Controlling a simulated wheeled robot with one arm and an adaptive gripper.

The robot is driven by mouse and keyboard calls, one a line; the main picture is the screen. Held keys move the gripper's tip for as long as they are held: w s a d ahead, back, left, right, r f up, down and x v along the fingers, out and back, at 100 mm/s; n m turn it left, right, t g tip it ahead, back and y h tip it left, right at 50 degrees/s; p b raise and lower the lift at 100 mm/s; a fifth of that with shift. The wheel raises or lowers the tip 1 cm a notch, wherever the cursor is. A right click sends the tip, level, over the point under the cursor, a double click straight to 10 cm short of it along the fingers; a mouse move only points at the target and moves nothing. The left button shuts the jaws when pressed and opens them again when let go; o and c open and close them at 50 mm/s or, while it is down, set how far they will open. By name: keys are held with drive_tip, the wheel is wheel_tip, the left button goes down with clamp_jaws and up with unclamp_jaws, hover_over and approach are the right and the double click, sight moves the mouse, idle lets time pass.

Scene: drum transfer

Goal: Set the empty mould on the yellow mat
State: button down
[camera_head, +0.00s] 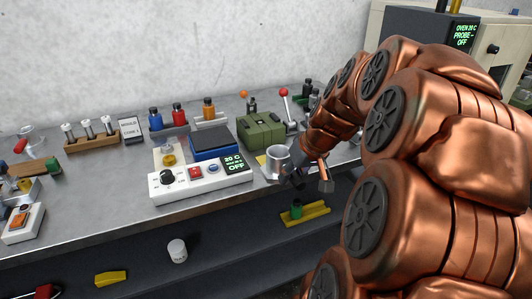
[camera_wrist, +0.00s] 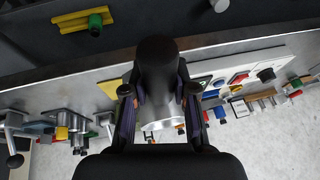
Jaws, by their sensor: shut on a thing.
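The silver cup-shaped mould (camera_head: 277,160) is at the front edge of the bench, right of the white control box. My gripper (camera_head: 294,179) reaches it from the lower right. In the wrist view, my gripper (camera_wrist: 159,90) has its fingers on both sides of a dark, rounded part, with the silver mould body (camera_wrist: 165,122) behind it. The gripper is shut on the mould. The yellow mat (camera_head: 262,160) shows only as a small strip beside the mould; the rest is hidden. I cannot tell whether the mould touches the mat, nor see its inside.
The white control box (camera_head: 200,178) with a blue-topped plate (camera_head: 213,142) stands left of the mould. A green case (camera_head: 261,131) and a red-knobbed lever (camera_head: 285,105) stand behind. Below is a dark shelf with a white cup (camera_head: 177,251) and a yellow holder (camera_head: 308,215).

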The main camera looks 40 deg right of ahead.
drive_tip(key=shift+w+d, duration=0.35)
drive_tip(key=shift+w, duration=0.35)
drive_tip(key=w+d+p, duration=0.1)
drive_tip(key=w+d, duration=0.2)
drive_tip(key=w+d+f+p, duration=0.1)
drive_tip(key=w+d, duration=0.2)
drive_tip(key=w, duration=0.1)
drive_tip(key=w+d+p, duration=0.1)
drive_tip(key=w+d, duration=0.2)
drive_tip(key=w, duration=0.1)
drive_tip(key=shift+d+f, duration=0.15)
drive_tip(key=shift+d, duration=0.25)
drive_tip(key=shift+f+p, duration=0.35)
drive_tip(key=shift+f, duration=1.45)
drive_tip(key=shift+f, duration=0.15)
drive_tip(key=c, duration=0.9)
unclamp_jaws()
drive_tip(key=b+v, duration=0.2)
drive_tip(key=v, duration=1)
